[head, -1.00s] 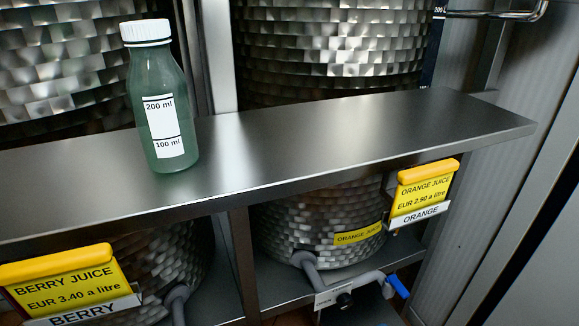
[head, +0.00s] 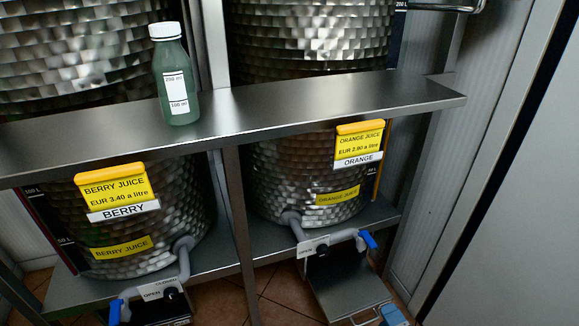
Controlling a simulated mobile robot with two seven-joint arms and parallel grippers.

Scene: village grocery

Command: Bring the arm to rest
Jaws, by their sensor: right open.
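Only a small part of my right gripper (head: 380,317) shows, at the bottom edge right of centre in the head view. It is open, and I see nothing between its fingers. It is low, in front of the tray under the orange juice tap, apart from the bottle. The rest of that arm is out of the picture. My left gripper is not in view. A green bottle (head: 177,85) with a white cap and a 200 ml / 100 ml label stands upright on the metal shelf (head: 300,105), with no gripper on it.
Below the shelf are the berry juice vat (head: 130,225) and orange juice vat (head: 300,175), with yellow price signs. Their taps have blue handles (head: 368,239) that stick out. A dark tray (head: 343,283) juts out under the orange tap. Tiled floor (head: 275,295) shows below.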

